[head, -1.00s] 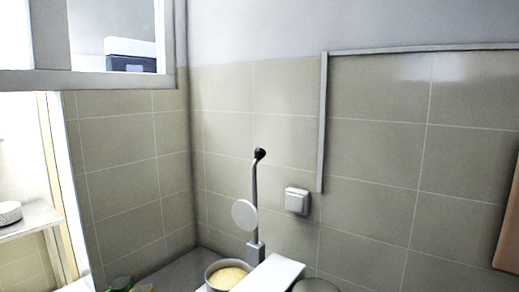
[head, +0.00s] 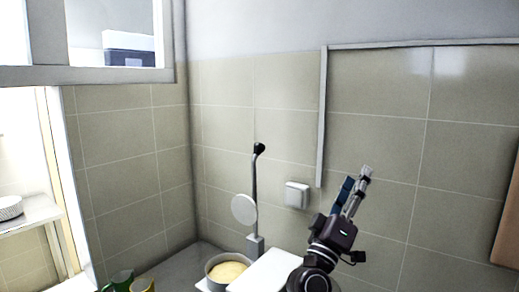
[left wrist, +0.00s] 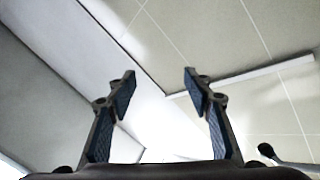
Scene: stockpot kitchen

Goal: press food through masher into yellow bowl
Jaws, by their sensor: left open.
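The masher lever (head: 255,190) stands upright near the tiled wall, with a black knob on top and a round pale disc (head: 244,209) partway down. The knob also shows in the left wrist view (left wrist: 266,150). A grey pot (head: 211,275) at the masher's foot holds yellow food (head: 228,272). My left gripper (head: 357,178) is raised right of the masher, pointing upward, away from the food. Its fingers are apart and empty in the left wrist view (left wrist: 159,77). I cannot make out the yellow bowl for certain. My right gripper does not show.
A green item (head: 121,280) and a yellow item (head: 142,286) show at the bottom edge, cut off. A white flat surface (head: 267,272) lies between pot and left arm. A white switch box (head: 297,195) is on the wall. A shelf (head: 30,217) stands far left.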

